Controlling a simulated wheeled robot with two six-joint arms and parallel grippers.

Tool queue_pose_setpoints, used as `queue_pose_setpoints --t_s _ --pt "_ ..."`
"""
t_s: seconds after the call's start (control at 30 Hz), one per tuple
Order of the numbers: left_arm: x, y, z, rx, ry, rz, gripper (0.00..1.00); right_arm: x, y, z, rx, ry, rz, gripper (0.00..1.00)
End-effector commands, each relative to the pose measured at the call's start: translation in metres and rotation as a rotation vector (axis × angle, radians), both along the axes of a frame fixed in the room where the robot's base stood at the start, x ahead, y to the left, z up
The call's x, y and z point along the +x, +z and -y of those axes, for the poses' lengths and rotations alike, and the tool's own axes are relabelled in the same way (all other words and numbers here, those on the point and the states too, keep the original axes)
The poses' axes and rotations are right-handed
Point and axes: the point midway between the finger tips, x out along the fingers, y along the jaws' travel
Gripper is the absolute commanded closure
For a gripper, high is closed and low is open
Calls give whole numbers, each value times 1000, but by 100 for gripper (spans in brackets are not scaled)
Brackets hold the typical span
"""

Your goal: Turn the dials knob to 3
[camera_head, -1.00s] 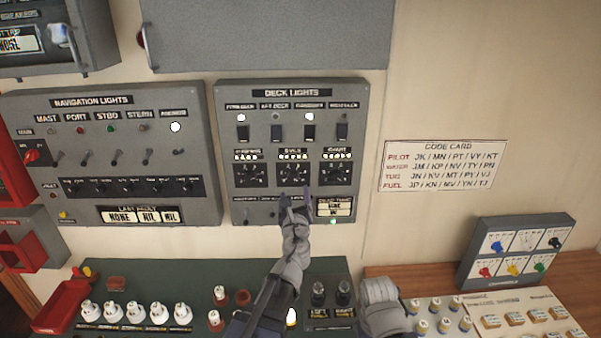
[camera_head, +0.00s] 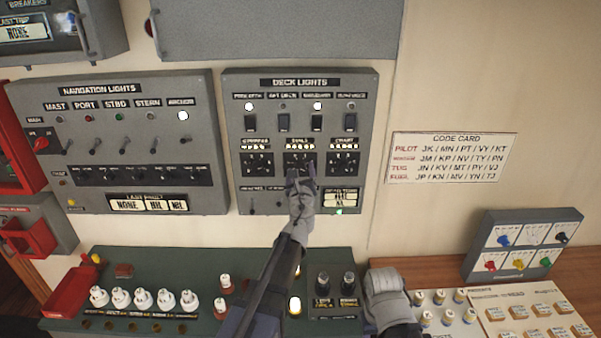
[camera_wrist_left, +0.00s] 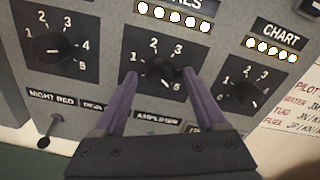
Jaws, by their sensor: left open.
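The dials knob is a black round knob on a dark square plate, the middle of three on the deck lights panel. In the head view its plate (camera_head: 299,159) is partly covered by my left gripper (camera_head: 301,170). In the left wrist view the dials knob (camera_wrist_left: 159,69) sits between the purple fingers of my left gripper (camera_wrist_left: 160,76), one on each side. The gripper is open; I cannot tell whether either finger touches the knob. The knob's white mark points to the lower right, near the 5. The 2 and 3 show above it. My right gripper's fingers are not visible.
Similar knobs stand close on both sides, the left one (camera_wrist_left: 58,46) and the chart one (camera_wrist_left: 245,94). Deck light switches (camera_head: 283,122) are above. The green console (camera_head: 225,255) with several white knobs lies below. A code card (camera_head: 451,158) hangs at right.

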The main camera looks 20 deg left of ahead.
Motion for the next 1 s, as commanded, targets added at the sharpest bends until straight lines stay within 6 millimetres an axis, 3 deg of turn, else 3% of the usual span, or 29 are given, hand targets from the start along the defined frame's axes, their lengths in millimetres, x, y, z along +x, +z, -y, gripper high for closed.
queue_pose_setpoints --t_s 0.07,0.7,1.0 --pt "0 0 0 0 0 0 27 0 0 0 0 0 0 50" --pt "-1 0 0 0 0 0 99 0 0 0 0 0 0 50" --pt "-1 0 0 -11 0 3 100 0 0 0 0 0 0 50"
